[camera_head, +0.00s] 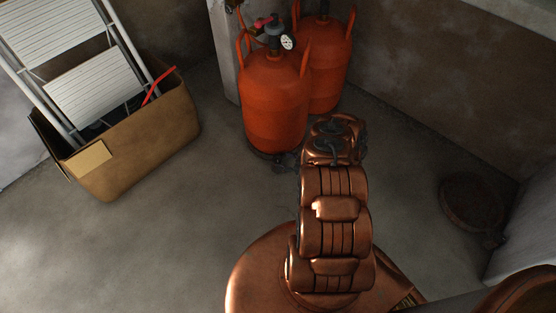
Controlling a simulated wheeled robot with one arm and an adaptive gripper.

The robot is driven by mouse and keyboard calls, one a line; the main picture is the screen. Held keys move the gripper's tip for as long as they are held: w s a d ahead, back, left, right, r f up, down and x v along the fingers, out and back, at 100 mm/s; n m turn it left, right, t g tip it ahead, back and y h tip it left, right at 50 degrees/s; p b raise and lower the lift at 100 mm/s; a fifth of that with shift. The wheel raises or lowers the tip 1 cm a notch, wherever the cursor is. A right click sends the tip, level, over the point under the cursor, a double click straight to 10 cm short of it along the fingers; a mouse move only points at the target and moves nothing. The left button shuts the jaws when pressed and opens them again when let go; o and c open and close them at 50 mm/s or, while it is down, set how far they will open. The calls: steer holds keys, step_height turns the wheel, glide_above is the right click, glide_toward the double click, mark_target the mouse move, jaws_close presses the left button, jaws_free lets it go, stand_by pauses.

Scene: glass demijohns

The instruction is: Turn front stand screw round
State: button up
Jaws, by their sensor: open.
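No stand, screw or glass demijohn can be made out in this view. My copper-coloured arm runs up the middle of the picture, seen from above and behind. My gripper (330,138) is at its far end, just in front of the orange gas cylinders. Dark grey parts show at that end, and the arm's own links hide much of the gripper. It is open, and I see nothing held in it. Whatever lies directly beyond or beneath it is hidden.
Two orange gas cylinders (273,105) (323,65) stand at the back; the nearer has a gauge (287,42). A cardboard box (140,150) holds a white stepladder (90,85) at left. A dark round object (472,203) lies at right. The left floor (160,245) is clear.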

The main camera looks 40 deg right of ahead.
mark_target(278, 159)
steer(key=shift+b+x, duration=0.45)
steer(key=shift+x, duration=1.35)
steer(key=shift+c, duration=0.2)
steer(key=c, duration=1.1)
